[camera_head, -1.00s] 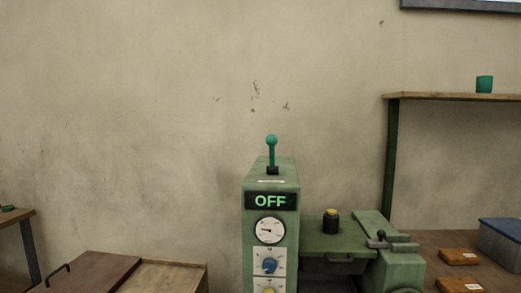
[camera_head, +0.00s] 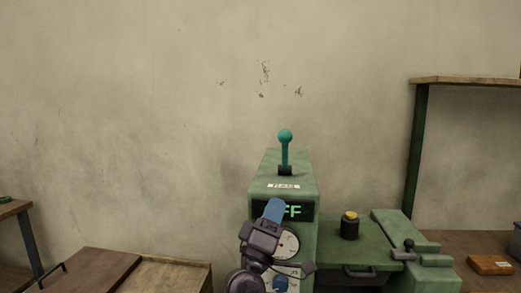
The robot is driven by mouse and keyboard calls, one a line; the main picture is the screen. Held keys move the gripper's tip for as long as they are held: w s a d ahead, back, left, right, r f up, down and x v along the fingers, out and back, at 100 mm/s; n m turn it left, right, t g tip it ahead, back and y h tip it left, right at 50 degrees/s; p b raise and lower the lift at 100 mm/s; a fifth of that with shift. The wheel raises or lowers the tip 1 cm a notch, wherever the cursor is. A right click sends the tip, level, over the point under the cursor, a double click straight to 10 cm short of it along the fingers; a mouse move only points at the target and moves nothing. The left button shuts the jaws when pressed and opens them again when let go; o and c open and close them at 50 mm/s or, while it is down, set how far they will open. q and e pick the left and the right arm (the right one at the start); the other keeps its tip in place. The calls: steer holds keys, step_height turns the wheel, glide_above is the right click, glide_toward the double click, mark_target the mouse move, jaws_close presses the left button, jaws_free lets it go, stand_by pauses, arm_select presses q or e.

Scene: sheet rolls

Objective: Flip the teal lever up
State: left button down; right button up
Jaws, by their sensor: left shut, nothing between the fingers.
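The teal lever (camera_head: 285,150) stands upright on top of the green machine column (camera_head: 270,172), with a round teal knob at its tip. The display (camera_head: 296,211) on the column's front is partly covered, and the letters "FF" show in green. My left gripper (camera_head: 273,211) is in front of the column, below and slightly left of the lever, apart from it. Its blue fingers are shut and hold nothing. It covers part of the display and the dial. My right gripper is not in view.
A yellow-topped black button (camera_head: 350,226) and a small black-knobbed handle (camera_head: 403,249) sit on the green bench to the right. A brown lidded box (camera_head: 95,272) is at the lower left. A wooden shelf (camera_head: 465,81) stands at the right. The space above the lever is clear.

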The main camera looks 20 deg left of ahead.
arm_select(q)
steer(key=a+n+y, duration=0.2)
steer(key=n, duration=0.1)
steer(key=n+y+p, duration=0.1)
steer(key=n+y, duration=0.1)
glide_toward(283, 142)
steer(key=shift+t, duration=0.3)
steer(key=p+x, duration=0.1)
steer(key=x, duration=0.5)
steer(key=shift+w+f, duration=0.15)
steer(key=shift+f, duration=0.1)
steer(key=shift+x, duration=0.85)
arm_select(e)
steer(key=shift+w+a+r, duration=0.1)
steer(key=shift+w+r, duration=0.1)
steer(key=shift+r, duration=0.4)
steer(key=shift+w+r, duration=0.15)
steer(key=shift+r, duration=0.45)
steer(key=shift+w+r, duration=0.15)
